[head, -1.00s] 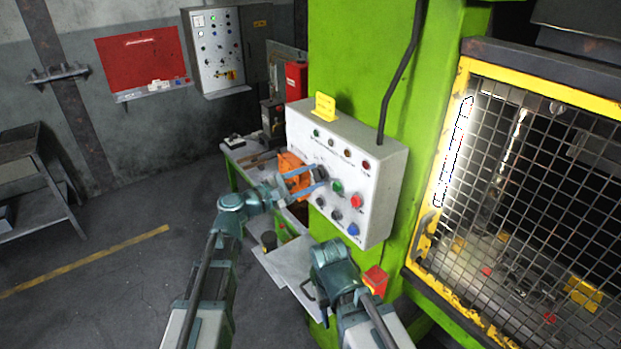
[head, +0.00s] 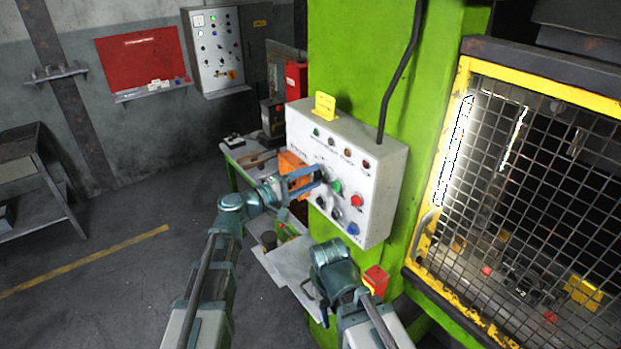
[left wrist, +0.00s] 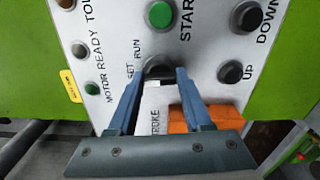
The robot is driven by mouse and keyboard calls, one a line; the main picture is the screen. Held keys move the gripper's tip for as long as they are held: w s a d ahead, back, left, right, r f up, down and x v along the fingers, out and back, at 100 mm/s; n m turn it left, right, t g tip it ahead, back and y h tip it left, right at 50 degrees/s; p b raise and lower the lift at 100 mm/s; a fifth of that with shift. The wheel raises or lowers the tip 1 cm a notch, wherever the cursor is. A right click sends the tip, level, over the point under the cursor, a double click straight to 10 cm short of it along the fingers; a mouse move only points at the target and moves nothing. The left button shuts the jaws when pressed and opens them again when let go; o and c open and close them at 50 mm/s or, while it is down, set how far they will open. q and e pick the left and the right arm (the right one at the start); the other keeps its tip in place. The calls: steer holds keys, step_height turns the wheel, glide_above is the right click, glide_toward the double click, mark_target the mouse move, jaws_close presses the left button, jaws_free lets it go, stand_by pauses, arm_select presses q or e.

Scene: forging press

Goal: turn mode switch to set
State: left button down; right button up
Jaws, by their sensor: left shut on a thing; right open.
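The mode switch is a dark knob (left wrist: 158,67) on the white control panel (head: 376,205), with SET, RUN and STROKE lettered around it in the left wrist view. My left gripper (head: 320,175) is shut on this knob. Its two blue fingers (left wrist: 160,76) reach it from either side in the left wrist view and partly hide it. Which label the knob points to cannot be told. My right gripper (head: 309,292) is open and low, below the panel, near the grey shelf, largely hidden by its own wrist.
Close to the knob are the green START button (left wrist: 160,14) and the black UP button (left wrist: 231,72). An orange block (head: 291,165) is behind my left fingers. The yellow-framed mesh guard (head: 520,190) stands at the right. Open floor is at the left.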

arm_select(q)
steer(key=shift+m, duration=0.6)
steer(key=shift+c, duration=1.6)
jaws_free()
steer(key=v, duration=1.4)
steer(key=shift+d+f, duration=0.1)
steer(key=shift+d, duration=0.05)
